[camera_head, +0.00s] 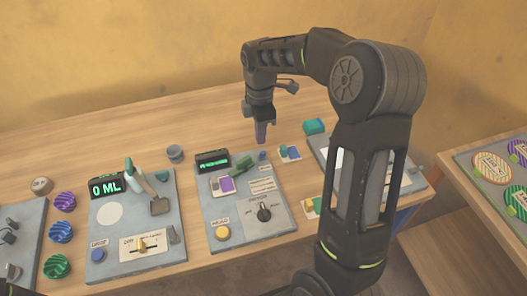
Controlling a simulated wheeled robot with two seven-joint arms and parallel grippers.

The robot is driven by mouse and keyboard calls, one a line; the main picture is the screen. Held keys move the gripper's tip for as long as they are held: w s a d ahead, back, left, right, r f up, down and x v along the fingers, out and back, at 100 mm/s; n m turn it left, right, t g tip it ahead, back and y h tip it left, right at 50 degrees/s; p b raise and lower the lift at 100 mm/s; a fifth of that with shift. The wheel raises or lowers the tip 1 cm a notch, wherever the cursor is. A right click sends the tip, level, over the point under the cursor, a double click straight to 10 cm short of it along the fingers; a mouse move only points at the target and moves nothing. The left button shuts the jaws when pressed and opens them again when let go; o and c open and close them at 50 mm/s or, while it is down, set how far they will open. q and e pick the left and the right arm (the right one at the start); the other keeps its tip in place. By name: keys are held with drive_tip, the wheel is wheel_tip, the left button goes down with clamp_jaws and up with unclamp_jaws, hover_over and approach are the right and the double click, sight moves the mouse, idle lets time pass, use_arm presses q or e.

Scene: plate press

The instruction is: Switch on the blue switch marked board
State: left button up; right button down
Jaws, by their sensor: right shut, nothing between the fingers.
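I cannot pick out a blue switch marked board for sure, as most labels are too small to read. A round blue button (98,255) sits at the lower left of the left grey panel (125,268). The middle grey panel (222,207) bears a green lever-like part (241,164), a purple patch (227,184), a black knob (264,212) and a yellow button (223,233). My right gripper (261,139) points down, shut and empty, behind the middle panel and apart from its controls. My left gripper is out of view.
A small card with teal and purple parts (289,153) lies right of my gripper. A teal block (314,126) stands behind it. A tray of round patterned plates (484,178) is far right.

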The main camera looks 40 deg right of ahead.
drive_tip(key=shift+f+b, duration=1.55)
drive_tip(key=shift+f, duration=0.75)
idle(1.2)
drive_tip(key=shift+r+p, duration=2.75)
drive_tip(key=shift+r, duration=0.85)
